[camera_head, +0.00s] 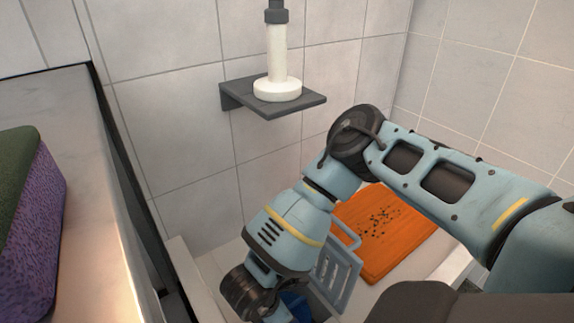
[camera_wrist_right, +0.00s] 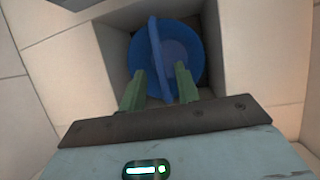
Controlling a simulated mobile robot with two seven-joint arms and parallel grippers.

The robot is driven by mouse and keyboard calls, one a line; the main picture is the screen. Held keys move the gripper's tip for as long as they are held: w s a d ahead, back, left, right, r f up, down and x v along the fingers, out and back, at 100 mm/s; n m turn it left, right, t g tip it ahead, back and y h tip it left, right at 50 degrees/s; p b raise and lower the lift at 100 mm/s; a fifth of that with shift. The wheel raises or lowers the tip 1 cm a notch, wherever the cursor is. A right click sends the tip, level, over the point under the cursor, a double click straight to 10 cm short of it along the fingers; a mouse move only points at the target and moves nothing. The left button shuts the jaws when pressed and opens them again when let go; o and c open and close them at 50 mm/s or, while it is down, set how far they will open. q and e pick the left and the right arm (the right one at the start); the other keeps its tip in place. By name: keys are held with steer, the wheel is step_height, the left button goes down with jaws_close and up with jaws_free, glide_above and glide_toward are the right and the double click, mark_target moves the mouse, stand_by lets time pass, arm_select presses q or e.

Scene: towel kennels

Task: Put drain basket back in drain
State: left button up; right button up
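The blue drain basket (camera_wrist_right: 189,47) is round with a thin arched handle (camera_wrist_right: 160,55). In the right wrist view it sits in or over a dark square recess with pale walls; whether it is seated cannot be told. My right gripper (camera_wrist_right: 160,82) points down at it, its two green fingers apart, with the handle running between them, close to the right finger. In the head view a bit of blue (camera_head: 295,304) shows beside my right wrist, and my arm hides the rest. A grey slotted grate (camera_head: 345,275) stands tilted beside my wrist. My left gripper is out of view.
An orange panel with dark specks (camera_head: 378,243) lies right of the grate. A dark wall shelf (camera_head: 301,103) holds a white cylindrical object (camera_head: 277,82). A pale ledge (camera_head: 88,165) at left bears a purple and green block (camera_head: 32,230). Tiled walls close the corner.

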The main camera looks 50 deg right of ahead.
steer(key=shift+p+v, duration=0.8)
steer(key=shift+v, duration=2)
